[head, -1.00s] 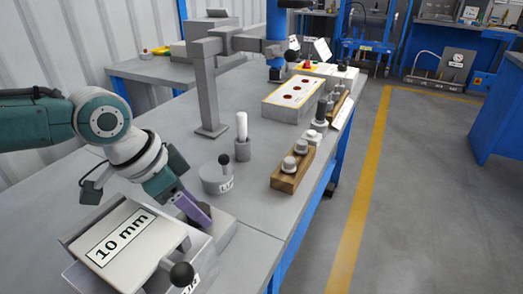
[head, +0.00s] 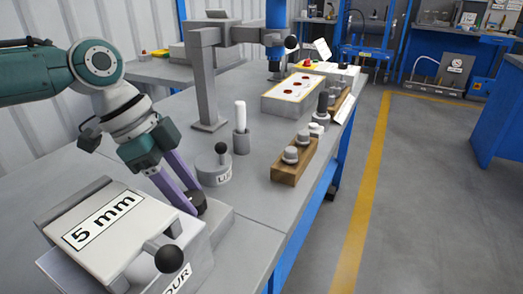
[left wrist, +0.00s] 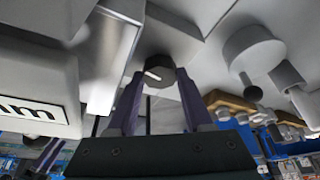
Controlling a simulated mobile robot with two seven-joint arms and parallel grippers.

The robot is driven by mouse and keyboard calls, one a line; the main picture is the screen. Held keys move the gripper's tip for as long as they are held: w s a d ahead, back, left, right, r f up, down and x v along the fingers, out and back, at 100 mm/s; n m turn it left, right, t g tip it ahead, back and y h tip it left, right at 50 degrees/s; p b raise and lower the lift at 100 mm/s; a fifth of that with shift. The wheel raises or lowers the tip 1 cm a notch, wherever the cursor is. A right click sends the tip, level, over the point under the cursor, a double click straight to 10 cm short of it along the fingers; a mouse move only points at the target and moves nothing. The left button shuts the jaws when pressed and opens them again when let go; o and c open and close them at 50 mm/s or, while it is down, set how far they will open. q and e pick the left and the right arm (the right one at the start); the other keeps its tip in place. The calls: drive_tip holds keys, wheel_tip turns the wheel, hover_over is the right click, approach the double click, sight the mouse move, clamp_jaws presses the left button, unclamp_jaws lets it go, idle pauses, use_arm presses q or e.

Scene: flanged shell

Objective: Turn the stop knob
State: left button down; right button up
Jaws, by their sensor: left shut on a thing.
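The stop knob (head: 197,201) is a dark round knob on a grey block beside the tilted box. It also shows in the left wrist view (left wrist: 158,70), with a white pointer line on its face. My left gripper (head: 190,198) is shut on it, with one purple finger on each side; in the left wrist view (left wrist: 157,95) the knob sits between the fingertips. The box's sloping plate (head: 102,222) reads "5 mm". My right gripper is not in view.
A ball-ended lever (head: 168,258) stands at the box's front right. A grey round pot (head: 213,172) with a ball handle and a white rod in a holder (head: 241,141) are just beyond the knob. A wooden block (head: 294,165) with grey pieces lies near the table's right edge.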

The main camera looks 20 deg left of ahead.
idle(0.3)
use_arm(q)
drive_tip(key=shift+c, duration=1.5)
unclamp_jaws()
